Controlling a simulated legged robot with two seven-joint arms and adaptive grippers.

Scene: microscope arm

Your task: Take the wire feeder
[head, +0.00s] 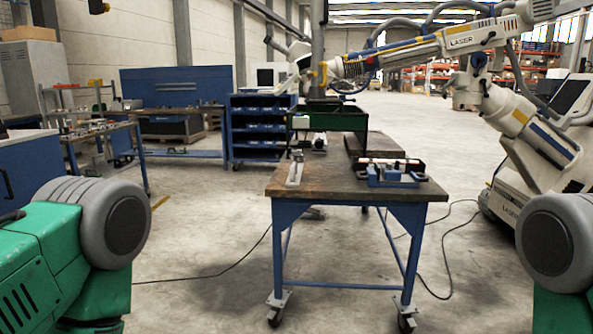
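A worktable (330,190) on blue legs with casters stands ahead of me, right of centre. On its front right lies a blue and black device (392,175) with light metal parts. At its left edge is a slim grey metal piece (295,170). A green tray-like holder (335,117) stands at the table's back. I cannot tell which of these, if any, is the wire feeder. The large white laser arm (460,42) reaches over the table from the right. Neither of my grippers shows; only green and grey parts of my arms show at the lower corners.
The laser's white base (520,185) stands right of the table, with black cables on the floor around it. A blue shelf cart (262,130) stands behind the table. A cluttered bench (100,128) is at left. Bare floor (205,240) lies left of the table.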

